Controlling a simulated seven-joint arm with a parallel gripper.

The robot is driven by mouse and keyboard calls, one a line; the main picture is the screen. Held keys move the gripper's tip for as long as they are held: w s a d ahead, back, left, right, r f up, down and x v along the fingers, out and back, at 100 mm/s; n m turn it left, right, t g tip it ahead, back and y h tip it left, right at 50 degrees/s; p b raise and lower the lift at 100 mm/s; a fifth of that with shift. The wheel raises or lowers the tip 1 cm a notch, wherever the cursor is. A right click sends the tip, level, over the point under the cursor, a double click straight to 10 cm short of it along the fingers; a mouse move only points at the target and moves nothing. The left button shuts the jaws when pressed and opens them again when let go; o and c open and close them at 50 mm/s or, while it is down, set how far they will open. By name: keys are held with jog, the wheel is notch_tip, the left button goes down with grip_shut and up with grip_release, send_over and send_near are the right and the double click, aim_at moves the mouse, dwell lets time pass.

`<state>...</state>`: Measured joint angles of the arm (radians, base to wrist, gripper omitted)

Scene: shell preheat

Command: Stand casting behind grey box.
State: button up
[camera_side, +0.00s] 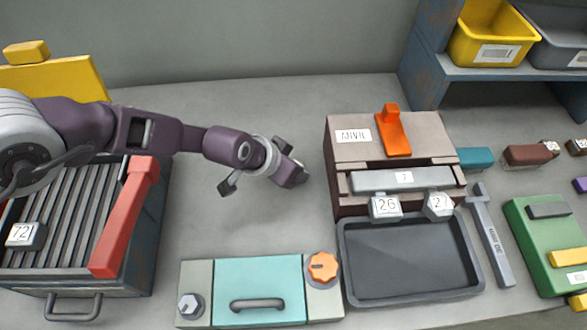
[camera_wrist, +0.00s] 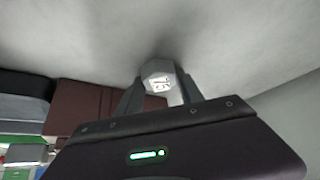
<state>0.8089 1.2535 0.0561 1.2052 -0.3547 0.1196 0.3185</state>
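A pale grey hexagonal casting (camera_wrist: 157,72), with a number label that looks like 75, sits between my fingertips in the wrist view. My gripper (camera_side: 296,174) points right and is left of the brown box with a greyish top (camera_side: 350,152), labelled ANVIL. In the wrist view both fingers of my gripper (camera_wrist: 160,92) meet the casting's sides, so it appears shut on it. The casting is mostly hidden by the hand in the side view. A dark grey slatted box (camera_side: 110,278) stands at the far left. No other plain grey box is clear.
Castings 26 (camera_side: 386,206) and 27 (camera_side: 438,206) stand at the ANVIL box's front, above a dark tray (camera_side: 410,295). Casting 72 (camera_side: 25,235) rests on the slatted box. A teal-lidded unit (camera_side: 260,280) lies in front. Bare bench (camera_side: 270,105) spans behind my gripper.

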grip_shut()
notch_tip(320, 180, up, 16)
jog(key=s+a+m+g+h, duration=0.2)
jog(key=s+a+m+g, duration=0.55)
jog(key=m, duration=0.55)
jog(key=shift+m+t, duration=0.25)
jog(key=shift+m, duration=0.05)
jog(key=f, duration=1.5)
jog(key=shift+s+a+f, duration=0.1)
jog(key=shift+s+f, duration=0.25)
